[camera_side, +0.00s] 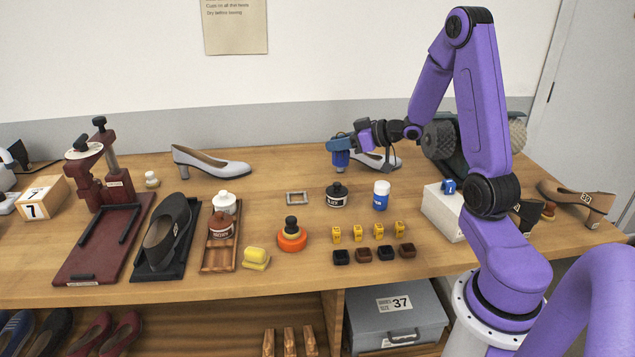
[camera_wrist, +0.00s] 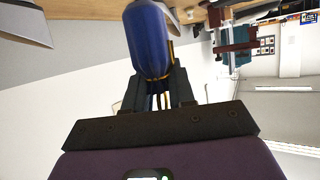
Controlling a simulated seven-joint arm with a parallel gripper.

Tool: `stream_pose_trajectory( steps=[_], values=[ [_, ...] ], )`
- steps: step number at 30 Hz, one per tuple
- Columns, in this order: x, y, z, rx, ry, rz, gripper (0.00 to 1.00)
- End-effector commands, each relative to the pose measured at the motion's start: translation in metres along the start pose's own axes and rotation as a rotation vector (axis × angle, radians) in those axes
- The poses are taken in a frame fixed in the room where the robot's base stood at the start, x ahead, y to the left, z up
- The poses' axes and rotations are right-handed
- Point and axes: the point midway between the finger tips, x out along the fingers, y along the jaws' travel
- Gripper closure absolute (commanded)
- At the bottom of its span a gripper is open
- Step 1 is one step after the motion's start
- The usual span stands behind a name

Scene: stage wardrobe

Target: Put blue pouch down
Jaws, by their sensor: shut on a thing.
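The blue pouch (camera_side: 341,160) is held by my gripper (camera_side: 352,143) over the back middle of the wooden table. In the wrist view the blue pouch (camera_wrist: 148,38) stands out beyond the dark fingers, and my gripper (camera_wrist: 158,88) is shut on its near end. A thin yellow cord or trim shows beside the pouch there. The side view does not clearly show how far the pouch is above the table.
A black jar (camera_side: 336,195), a grey frame (camera_side: 297,198) and a blue-white bottle (camera_side: 381,195) stand in front. A white box (camera_side: 443,212) is at right. Bare wood lies left of the pouch.

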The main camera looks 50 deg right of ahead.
Motion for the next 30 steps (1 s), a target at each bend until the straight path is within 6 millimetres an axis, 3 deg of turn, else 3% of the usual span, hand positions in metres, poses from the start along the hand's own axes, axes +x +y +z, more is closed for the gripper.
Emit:
stream_pose_trajectory(
  steps=[5,19,30],
  values=[
    [0.005,0.016,0.002,0.007,0.001,0.021,1.0],
    [0.08,0.068,0.01,0.006,0.001,0.02,1.0],
    [0.124,0.092,0.041,0.006,0.001,0.019,1.0]
  ],
)
